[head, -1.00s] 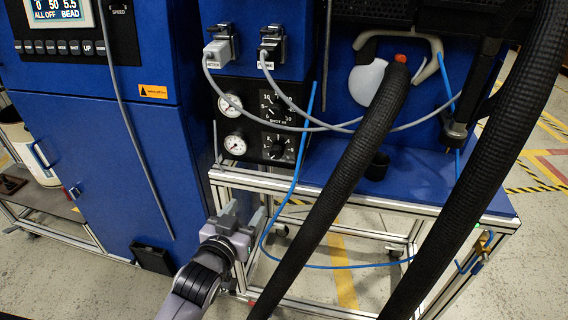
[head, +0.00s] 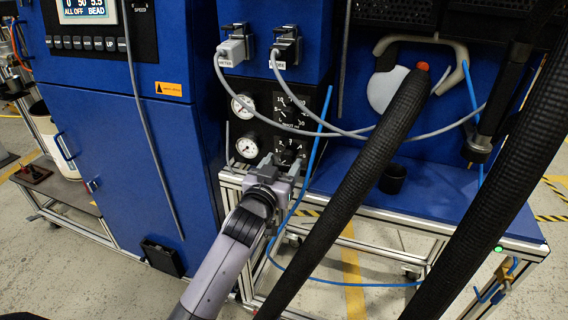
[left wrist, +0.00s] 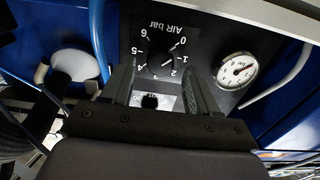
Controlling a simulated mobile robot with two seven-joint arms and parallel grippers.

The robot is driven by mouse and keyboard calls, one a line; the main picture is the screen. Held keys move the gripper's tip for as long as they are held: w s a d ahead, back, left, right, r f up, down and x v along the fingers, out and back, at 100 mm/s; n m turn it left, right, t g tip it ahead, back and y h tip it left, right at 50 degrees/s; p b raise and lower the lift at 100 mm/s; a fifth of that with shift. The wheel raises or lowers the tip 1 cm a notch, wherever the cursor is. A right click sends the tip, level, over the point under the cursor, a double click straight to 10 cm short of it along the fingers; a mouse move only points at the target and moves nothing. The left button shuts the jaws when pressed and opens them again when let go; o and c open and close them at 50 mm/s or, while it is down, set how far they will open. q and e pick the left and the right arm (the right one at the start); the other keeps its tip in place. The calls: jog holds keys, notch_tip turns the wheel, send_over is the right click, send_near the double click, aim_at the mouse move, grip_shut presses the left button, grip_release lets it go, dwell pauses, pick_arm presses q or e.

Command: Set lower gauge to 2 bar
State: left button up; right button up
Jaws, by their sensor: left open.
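The lower gauge (head: 247,147) is a small white dial on the black panel of the blue cabinet; it also shows in the left wrist view (left wrist: 237,70), where its reading is too small to tell. Beside it is the black lower knob (head: 289,154), with a scale labelled AIR bar in the left wrist view (left wrist: 158,60). That view is upside down. The knob's exact setting is unclear. My left gripper (head: 277,168) is open just below and in front of the knob. In the left wrist view its fingers (left wrist: 159,80) straddle the line toward the knob; contact is not visible. My right gripper is not in view.
An upper gauge (head: 243,106) and upper knob (head: 291,108) sit above. A blue hose (head: 310,165) hangs just right of the lower knob. Grey cables (head: 330,128) cross the panel. Thick black hoses (head: 345,205) run in front at right. A black cup (head: 393,179) stands on the blue shelf.

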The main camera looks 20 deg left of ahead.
pick_arm(q)
jog(key=shift+w, duration=0.7)
jog(key=shift+c, duration=0.2)
jog(key=c, duration=1)
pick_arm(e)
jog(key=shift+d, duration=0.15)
